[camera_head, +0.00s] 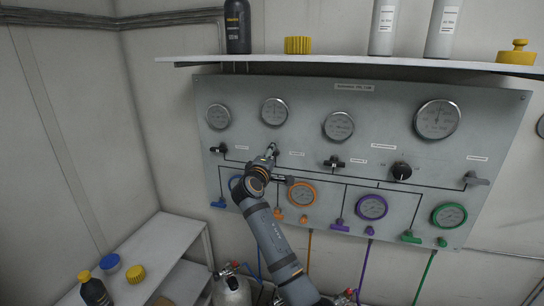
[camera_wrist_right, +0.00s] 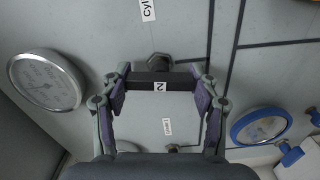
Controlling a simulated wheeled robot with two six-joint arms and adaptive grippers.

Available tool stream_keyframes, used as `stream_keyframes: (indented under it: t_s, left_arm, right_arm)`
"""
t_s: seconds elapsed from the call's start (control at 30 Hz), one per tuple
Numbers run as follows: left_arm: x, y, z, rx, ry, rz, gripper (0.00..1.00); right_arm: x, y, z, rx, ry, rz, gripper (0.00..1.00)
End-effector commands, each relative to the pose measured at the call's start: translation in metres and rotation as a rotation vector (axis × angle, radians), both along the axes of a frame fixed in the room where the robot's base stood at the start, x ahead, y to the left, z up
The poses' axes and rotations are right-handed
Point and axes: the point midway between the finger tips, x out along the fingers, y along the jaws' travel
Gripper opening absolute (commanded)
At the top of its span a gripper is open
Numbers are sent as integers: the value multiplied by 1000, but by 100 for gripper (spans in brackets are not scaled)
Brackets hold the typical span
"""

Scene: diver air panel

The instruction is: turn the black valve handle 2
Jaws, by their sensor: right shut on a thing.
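The black valve handle 2 (camera_wrist_right: 140,81) is a dark bar with a white "2" label, seen in the right wrist view in front of a metal hexagonal fitting on the grey panel. My right gripper (camera_head: 271,151) reaches up to the panel in the head view and largely hides this handle there. In the wrist view its two purple-padded fingers stand at the two ends of the bar, shut on it. The bar lies level across that picture. My left gripper is in neither view.
The grey panel (camera_head: 300,100) carries round gauges and other black handles, one at left (camera_head: 218,149) and one right of my gripper (camera_head: 334,163). A shelf (camera_head: 330,63) with bottles overhangs the panel. Coloured hose connectors and a blue gauge (camera_wrist_right: 260,127) lie below.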

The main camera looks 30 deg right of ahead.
Motion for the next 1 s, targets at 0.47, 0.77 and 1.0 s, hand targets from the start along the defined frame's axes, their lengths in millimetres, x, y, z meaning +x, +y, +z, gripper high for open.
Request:
stream_keyframes:
  t_s: [0.47, 0.77, 1.0]
  left_arm:
    - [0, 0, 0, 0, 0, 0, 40]
    - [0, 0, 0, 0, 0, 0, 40]
    - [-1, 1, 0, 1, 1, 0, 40]
  right_arm:
    - [0, 0, -1, 0, 3, 0, 78]
    - [0, 0, 0, 0, 1, 0, 85]
    - [-14, 18, -2, 3, 1, 2, 85]
